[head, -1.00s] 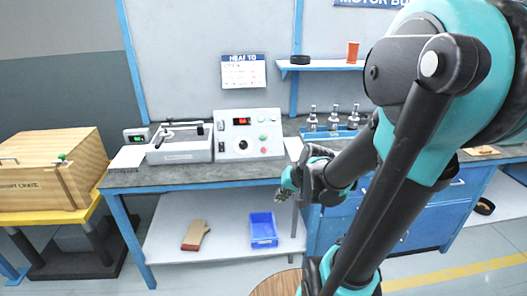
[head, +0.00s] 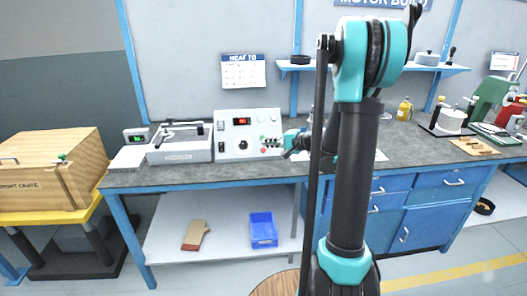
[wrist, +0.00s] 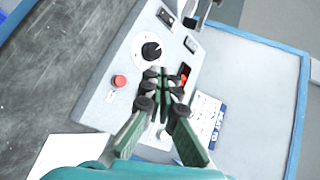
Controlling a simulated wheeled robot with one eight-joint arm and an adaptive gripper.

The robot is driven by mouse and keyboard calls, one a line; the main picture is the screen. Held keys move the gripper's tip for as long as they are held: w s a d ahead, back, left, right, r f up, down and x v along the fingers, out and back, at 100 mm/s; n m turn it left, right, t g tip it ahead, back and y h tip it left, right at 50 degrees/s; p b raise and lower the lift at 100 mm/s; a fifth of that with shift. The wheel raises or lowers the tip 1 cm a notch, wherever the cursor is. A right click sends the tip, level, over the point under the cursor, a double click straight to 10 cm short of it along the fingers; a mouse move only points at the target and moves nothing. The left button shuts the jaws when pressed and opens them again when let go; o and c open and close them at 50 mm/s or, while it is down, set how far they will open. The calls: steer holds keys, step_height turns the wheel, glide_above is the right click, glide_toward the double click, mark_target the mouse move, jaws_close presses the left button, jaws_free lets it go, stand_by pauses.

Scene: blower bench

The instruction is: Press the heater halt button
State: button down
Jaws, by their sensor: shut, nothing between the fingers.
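The grey-white control panel (head: 232,147) stands on the bench and also fills the middle of the wrist view (wrist: 110,100). A red round button (head: 264,150) sits low on its right side and shows clearly in the wrist view (wrist: 120,81), left of my fingers. Labels are too small to read, so I cannot confirm which button is the heater halt. My gripper (head: 270,142) is shut and empty, in front of the panel's right part. In the wrist view my gripper (wrist: 163,82) covers part of the panel face; contact cannot be told.
The panel has a black knob (wrist: 151,50) and a red display (wrist: 184,75). A grey tray-like device (head: 180,150) stands left of the panel. A wall sheet (head: 243,71) hangs above. The bench top (head: 215,172) is clear in front. My arm hides part of the bench.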

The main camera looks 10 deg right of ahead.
mark_target(263, 150)
steer(key=shift+w, duration=0.1)
stand_by(0.3)
steer(key=shift+w+f, duration=3.05)
steer(key=shift+f, duration=0.05)
steer(key=shift+w+f, duration=0.1)
steer(key=shift+w+f, duration=0.2)
steer(key=shift+w+f, duration=0.25)
steer(key=shift+s+r, duration=0.1)
stand_by(0.4)
steer(key=shift+s+r, duration=0.45)
steer(key=shift+s, duration=0.05)
steer(key=shift+r, duration=0.1)
